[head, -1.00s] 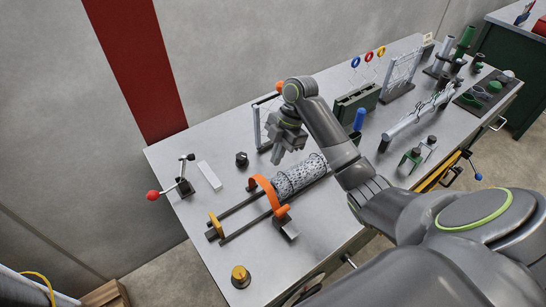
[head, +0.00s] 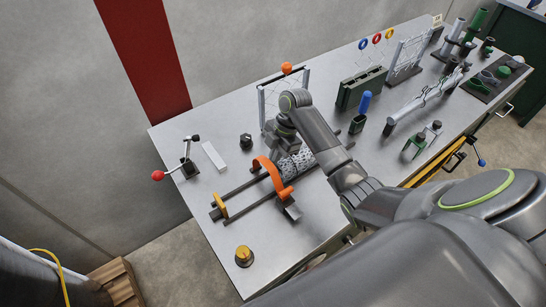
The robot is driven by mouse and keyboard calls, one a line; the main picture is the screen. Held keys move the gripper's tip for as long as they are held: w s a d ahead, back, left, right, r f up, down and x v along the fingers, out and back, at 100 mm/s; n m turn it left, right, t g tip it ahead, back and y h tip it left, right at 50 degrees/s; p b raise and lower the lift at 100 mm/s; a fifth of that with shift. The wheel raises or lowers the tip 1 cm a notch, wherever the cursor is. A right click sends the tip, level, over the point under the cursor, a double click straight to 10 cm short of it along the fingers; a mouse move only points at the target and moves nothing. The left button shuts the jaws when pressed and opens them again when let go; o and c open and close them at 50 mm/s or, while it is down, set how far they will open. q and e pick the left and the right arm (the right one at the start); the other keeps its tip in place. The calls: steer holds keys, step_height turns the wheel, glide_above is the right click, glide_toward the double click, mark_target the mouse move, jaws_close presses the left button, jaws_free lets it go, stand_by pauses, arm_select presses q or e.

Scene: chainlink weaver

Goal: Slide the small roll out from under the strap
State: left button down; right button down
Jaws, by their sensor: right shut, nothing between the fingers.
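The small roll (head: 300,164) is a grey-white wire mesh cylinder lying along two dark rails (head: 241,187). The orange strap (head: 272,172) arches over the rails at the roll's left end. The strap hides where that end stops. My right gripper (head: 283,150) is shut and empty, pointing down at the roll's far side, close behind the strap. My arm and gripper cover part of the roll, and I cannot tell whether the fingers touch it. My left gripper is not in view.
A red-ended lever (head: 185,163) and a black knob (head: 246,141) stand further back.

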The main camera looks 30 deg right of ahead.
mark_target(306, 156)
steer(key=d, duration=0.5)
steer(key=shift+w+d, duration=0.35)
steer(key=shift+d, duration=0.05)
steer(key=shift+a, duration=0.15)
steer(key=shift+r, duration=0.1)
